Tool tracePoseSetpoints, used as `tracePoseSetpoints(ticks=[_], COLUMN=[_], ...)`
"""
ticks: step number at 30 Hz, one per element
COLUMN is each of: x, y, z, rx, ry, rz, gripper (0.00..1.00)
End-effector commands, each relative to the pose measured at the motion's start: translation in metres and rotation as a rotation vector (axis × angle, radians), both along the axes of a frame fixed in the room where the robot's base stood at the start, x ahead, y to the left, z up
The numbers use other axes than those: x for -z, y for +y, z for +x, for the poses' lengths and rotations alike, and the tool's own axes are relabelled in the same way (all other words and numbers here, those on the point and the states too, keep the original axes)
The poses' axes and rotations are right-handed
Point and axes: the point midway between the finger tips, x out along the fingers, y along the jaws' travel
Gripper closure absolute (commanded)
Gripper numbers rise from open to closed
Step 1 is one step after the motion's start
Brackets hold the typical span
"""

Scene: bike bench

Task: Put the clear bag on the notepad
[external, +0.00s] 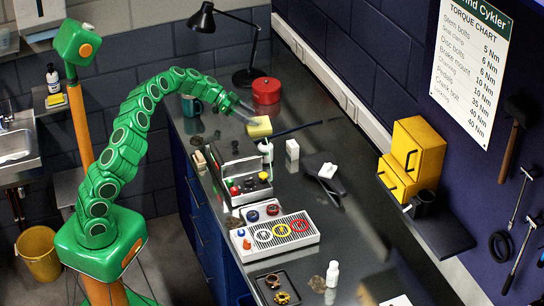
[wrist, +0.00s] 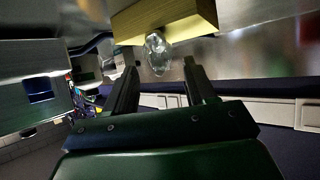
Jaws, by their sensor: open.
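My gripper (external: 246,114) is open, low over the back of the bench, at a yellow block (external: 260,127) that looks like the notepad. In the wrist view, a small clear, crumpled thing (wrist: 157,53), which looks like the clear bag, lies just beyond and between the open fingertips (wrist: 160,68). It overlaps the edge of the yellow block (wrist: 170,20) there. I cannot tell whether the two touch. Nothing shows clamped between the fingers. In the external view I cannot make out this clear thing beside the gripper.
A red tin (external: 266,92) and black lamp (external: 250,76) stand behind the gripper. A dark teal mug (external: 191,105) is to the left. A toolbox (external: 245,180), white box (external: 292,150) and pedal board (external: 280,236) stand nearer the front. A brownish translucent lump (external: 317,284) lies by a white bottle (external: 332,274).

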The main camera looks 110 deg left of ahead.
Motion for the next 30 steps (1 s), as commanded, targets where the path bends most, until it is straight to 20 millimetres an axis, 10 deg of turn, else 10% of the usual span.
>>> tracePoseSetpoints(ticks=[15, 30], x=[-0.043, -0.053], y=[-0.007, -0.011], z=[-0.078, -0.096], rx=[-0.004, 0.0], ry=[0.0, 0.001], rz=[0.002, 0.0], gripper=[0.45, 0.45])
